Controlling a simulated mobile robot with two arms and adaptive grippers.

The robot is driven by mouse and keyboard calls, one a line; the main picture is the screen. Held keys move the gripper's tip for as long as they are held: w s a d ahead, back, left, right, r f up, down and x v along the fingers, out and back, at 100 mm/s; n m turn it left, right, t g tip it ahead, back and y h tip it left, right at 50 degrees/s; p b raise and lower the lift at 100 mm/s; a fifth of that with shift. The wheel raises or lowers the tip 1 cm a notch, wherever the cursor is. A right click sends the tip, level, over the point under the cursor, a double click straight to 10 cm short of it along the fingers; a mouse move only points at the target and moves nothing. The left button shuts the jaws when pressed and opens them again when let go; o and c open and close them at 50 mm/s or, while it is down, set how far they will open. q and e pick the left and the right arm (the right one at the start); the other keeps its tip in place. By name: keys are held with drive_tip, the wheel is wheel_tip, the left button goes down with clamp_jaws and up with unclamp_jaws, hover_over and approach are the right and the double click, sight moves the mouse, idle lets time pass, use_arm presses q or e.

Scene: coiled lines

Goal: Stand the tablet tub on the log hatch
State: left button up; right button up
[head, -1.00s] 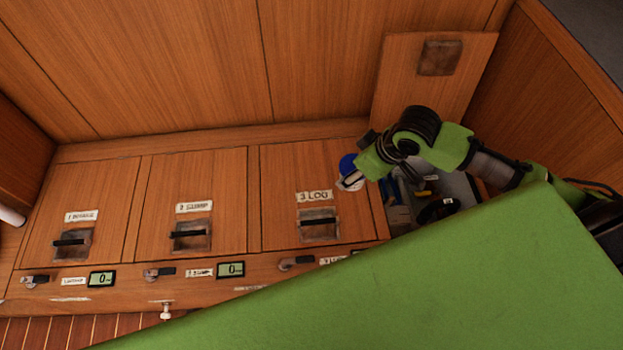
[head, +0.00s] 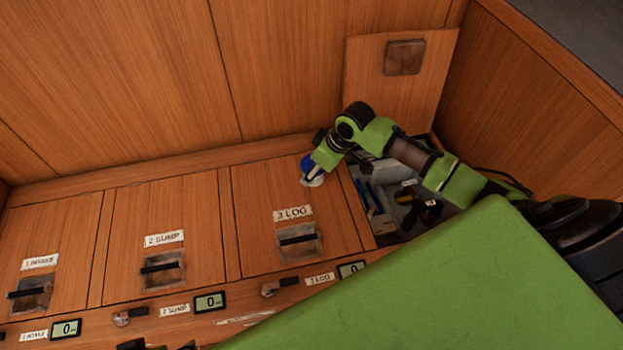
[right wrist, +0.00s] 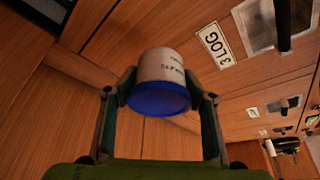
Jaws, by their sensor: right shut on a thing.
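The tablet tub, white with a blue lid, shows in the right wrist view (right wrist: 162,68) and in the head view (head: 313,181). My right gripper (right wrist: 160,92) is shut on it, a finger on each side, with the lid toward the wrist. In the head view the gripper (head: 312,172) holds the tub over the back right part of the log hatch (head: 255,195), labelled 3 LOG. I cannot tell whether the base touches the wood. Dark shapes (head: 131,345) at the head view's bottom edge may be my left gripper; its jaws are not clear.
Right of the log hatch is an open bin (head: 400,200) with dark and blue items; its lid (head: 430,80) leans against the back wall. The hatch has a recessed handle (head: 297,241). The sump hatch (head: 150,210) at left is bare.

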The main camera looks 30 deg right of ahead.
drive_tip(key=shift+w+f+b, duration=0.35)
drive_tip(key=shift+w+f, duration=0.4)
drive_tip(key=shift+f, duration=0.2)
wheel_tip(320, 180, down, 3)
drive_tip(key=shift+w+d+f+b, duration=0.1)
drive_tip(key=shift+w+f+b, duration=0.05)
drive_tip(key=shift+b, duration=0.4)
use_arm(q)
drive_tip(key=shift+s+f, duration=0.15)
drive_tip(key=shift+f, duration=0.15)
use_arm(e)
drive_tip(key=o, duration=1.2)
drive_tip(key=shift+f, duration=0.1)
